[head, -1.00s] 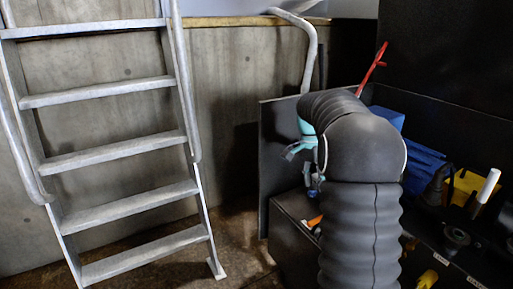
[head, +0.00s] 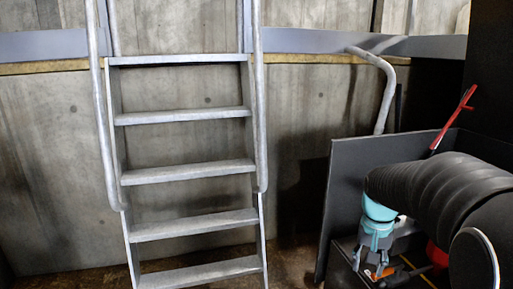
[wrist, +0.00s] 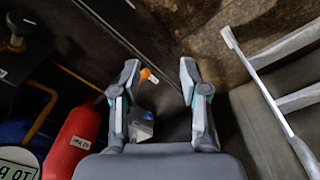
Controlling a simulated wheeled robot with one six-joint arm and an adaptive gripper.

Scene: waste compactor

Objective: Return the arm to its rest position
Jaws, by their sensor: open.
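My arm, in a dark ribbed sleeve, reaches in from the right edge of the head view. My gripper (head: 371,264) hangs from its end, teal and grey, with the fingers pointing down. It appears in front of the dark bin area. In the wrist view my gripper (wrist: 160,75) has its two fingers spread wide, with nothing held between the tips.
A metal ladder (head: 190,175) stands against the concrete wall, left of my arm. A black panel (head: 350,185) stands close behind my gripper. A red-handled tool (head: 455,115) rises behind my arm. A red cylinder (wrist: 75,140) shows left in the wrist view. Floor shows between ladder and panel.

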